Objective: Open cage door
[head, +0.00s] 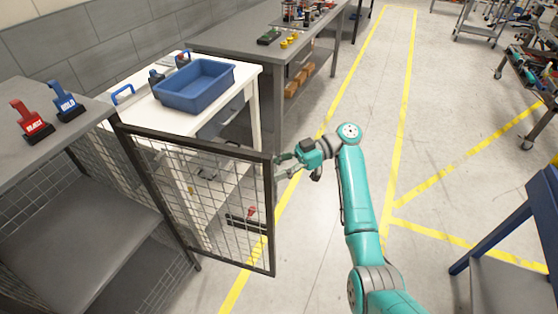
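The cage door (215,207) is a black-framed wire mesh panel. It stands swung out from the cage (90,210) at the left, so the cage front is uncovered and its inner shelf shows. My gripper (280,168) is at the upper part of the door's free vertical edge, its fingers pointing left toward the frame. The fingers are small here, and I cannot tell whether they touch or grip the frame. My teal arm reaches up from the lower right. No door handle can be made out clearly.
Red and blue stands (32,122) sit on the grey cage top. A white table (254,100) with a blue bin (196,85) stands behind the door. A grey workbench (225,38) is farther back. A dark blue frame (535,205) stands at right. The yellow-lined floor (310,225) around my arm is clear.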

